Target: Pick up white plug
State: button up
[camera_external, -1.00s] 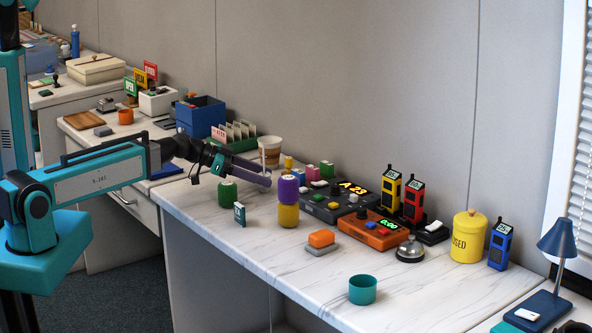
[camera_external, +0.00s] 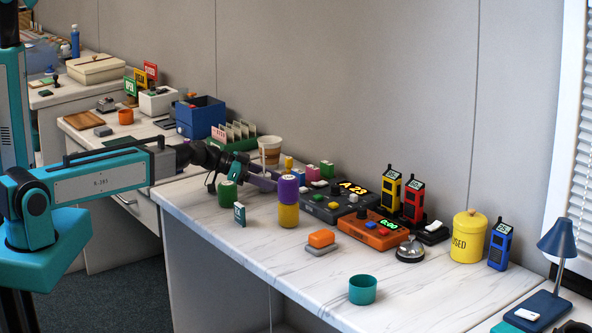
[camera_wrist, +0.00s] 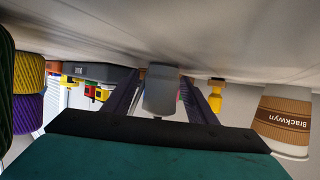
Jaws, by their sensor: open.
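The white plug (camera_wrist: 161,92) looks pale grey in the wrist view, which is upside down. It stands on the counter between my two fingers, with a space showing beside it. Whether the plug is fully between the fingertips in depth is hard to tell.
A yellow plug (camera_external: 288,163) and a paper cup (camera_external: 269,151) stand close by, with a green plug (camera_external: 327,170) on the other side. A purple cylinder (camera_external: 288,189) on a yellow one and a green cylinder (camera_external: 227,193) stand in front. A timer box (camera_external: 335,207) is to the right.

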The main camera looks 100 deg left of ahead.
jog(key=shift+c, duration=0.6)
jog(key=c, duration=1)
jog(key=shift+r, duration=0.1)
jog(key=shift+c, duration=0.2)
notch_tip(320, 180, up, 10)
